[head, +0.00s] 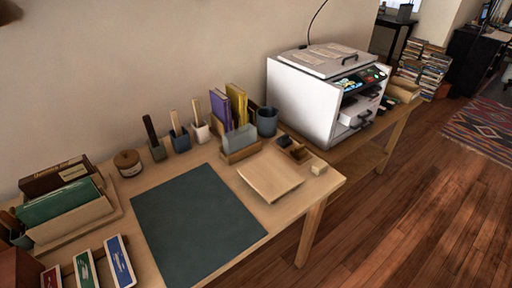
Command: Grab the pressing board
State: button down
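A flat, pale wooden board (270,176), which looks like the pressing board, lies near the right end of the wooden table (322,176). It is tilted slightly in the picture, just right of a dark green mat (196,222), and nothing lies on it. Its near edge casts a shadow on the table. My gripper is not in view.
Behind the board stand a book holder (239,155) with books and a blue-grey cup (267,121). A small sectioned tray (294,151) and a pale block (319,168) sit to its right. A white printer (308,105) stands beyond. Wooden floor is open at right.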

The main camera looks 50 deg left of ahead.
aim_at(268, 174)
jog(key=u, duration=0.95)
jog(key=i, duration=0.85)
jog(key=u, duration=0.9)
